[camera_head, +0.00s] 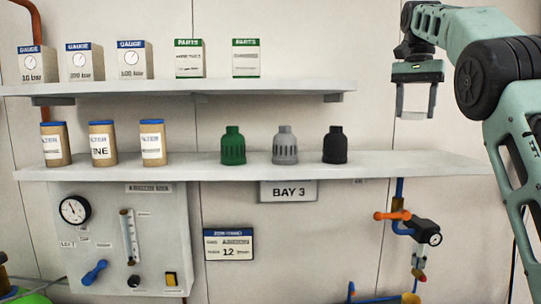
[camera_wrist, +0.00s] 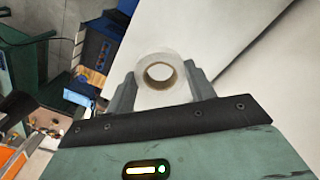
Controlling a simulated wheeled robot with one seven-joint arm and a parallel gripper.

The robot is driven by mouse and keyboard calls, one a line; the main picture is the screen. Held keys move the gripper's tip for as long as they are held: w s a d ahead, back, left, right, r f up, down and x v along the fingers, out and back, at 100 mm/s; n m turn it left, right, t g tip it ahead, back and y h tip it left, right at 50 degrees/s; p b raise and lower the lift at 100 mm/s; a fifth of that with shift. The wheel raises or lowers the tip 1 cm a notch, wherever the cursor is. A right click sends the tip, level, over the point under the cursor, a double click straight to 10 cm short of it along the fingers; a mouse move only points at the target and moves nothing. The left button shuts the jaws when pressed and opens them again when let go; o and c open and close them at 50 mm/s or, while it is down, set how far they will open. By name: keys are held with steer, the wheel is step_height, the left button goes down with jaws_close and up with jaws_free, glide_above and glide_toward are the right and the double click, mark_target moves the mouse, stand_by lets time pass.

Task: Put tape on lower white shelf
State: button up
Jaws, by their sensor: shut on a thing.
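The tape, a white roll with a tan core (camera_wrist: 160,56), sits between the two fingers of my gripper in the wrist view, its round face toward the camera. My gripper (camera_head: 416,113) is shut on it. In the head view the gripper hangs fingers-down at the upper right, in front of the wall. It is above the level of the lower white shelf (camera_head: 380,167), near that shelf's right part. The tape is hard to make out in the head view.
The lower shelf holds tan filter canisters (camera_head: 102,145) at left and green (camera_head: 233,147), grey (camera_head: 285,146) and black (camera_head: 335,146) bottles mid-shelf. Its right part is bare. The upper shelf (camera_head: 180,91) carries several boxes and ends left of my gripper. A valve (camera_head: 427,232) is below.

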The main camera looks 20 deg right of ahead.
glide_above(409, 161)
step_height(409, 161, down, 5)
steer(key=shift+d+b, duration=0.1)
steer(key=shift+b, duration=0.25)
steer(key=shift+w+f+p, duration=0.1)
steer(key=shift+f+p, duration=0.3)
steer(key=shift+f, duration=2.1)
steer(key=shift+f, duration=0.15)
steer(key=o, duration=0.9)
steer(key=shift+o, duration=0.2)
